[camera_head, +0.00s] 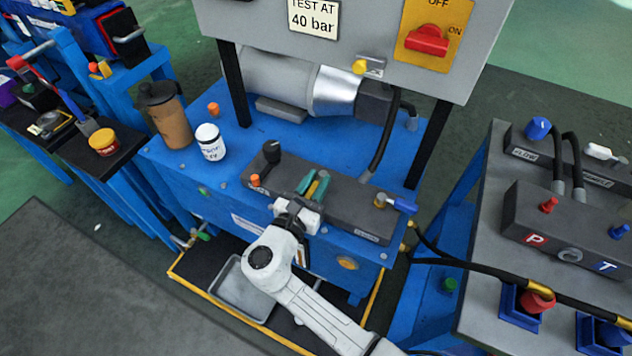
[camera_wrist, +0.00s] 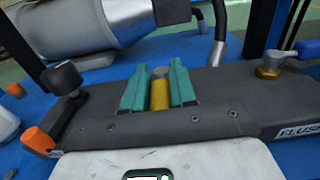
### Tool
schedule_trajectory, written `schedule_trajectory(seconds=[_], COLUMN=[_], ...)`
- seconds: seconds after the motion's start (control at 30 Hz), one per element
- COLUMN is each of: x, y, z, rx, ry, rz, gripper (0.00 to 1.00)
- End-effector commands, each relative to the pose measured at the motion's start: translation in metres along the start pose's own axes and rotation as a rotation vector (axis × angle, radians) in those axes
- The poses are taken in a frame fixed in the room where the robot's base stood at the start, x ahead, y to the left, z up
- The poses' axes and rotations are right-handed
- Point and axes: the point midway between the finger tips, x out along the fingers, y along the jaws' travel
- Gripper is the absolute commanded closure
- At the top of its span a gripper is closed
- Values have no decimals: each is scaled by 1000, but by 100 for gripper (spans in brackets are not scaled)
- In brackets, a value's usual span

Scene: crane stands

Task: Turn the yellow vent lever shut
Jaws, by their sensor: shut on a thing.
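The yellow vent lever (camera_wrist: 159,95) shows in the wrist view as a short yellow bar with a grey end, lying between my two teal fingertips. My gripper (camera_wrist: 159,88) is shut on it, above the dark grey manifold block (camera_wrist: 215,105). In the head view my gripper (camera_head: 313,186) reaches over the middle of the same block (camera_head: 345,205), and only a little yellow shows between the fingers. The lever's pivot and its exact angle are hidden by the fingers.
A black-knobbed lever (camera_head: 271,153) stands left of my gripper, and a blue-handled valve (camera_head: 402,205) stands to the right. A white jar (camera_head: 210,142) and a brown bottle (camera_head: 168,118) stand on the blue bench. A grey panel (camera_head: 360,40) overhangs behind. A tray (camera_head: 243,290) lies below.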

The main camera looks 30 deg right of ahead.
Motion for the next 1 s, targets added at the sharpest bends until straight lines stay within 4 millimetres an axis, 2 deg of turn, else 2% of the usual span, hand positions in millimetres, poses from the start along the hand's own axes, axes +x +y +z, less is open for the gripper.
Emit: schedule_trajectory(seconds=[0.47, 1.0], x=[0, 3], y=[-1, -14], z=[2, 0], rx=[-2, 3], ry=[-1, 0], rz=[21, 364], gripper=[100, 100])
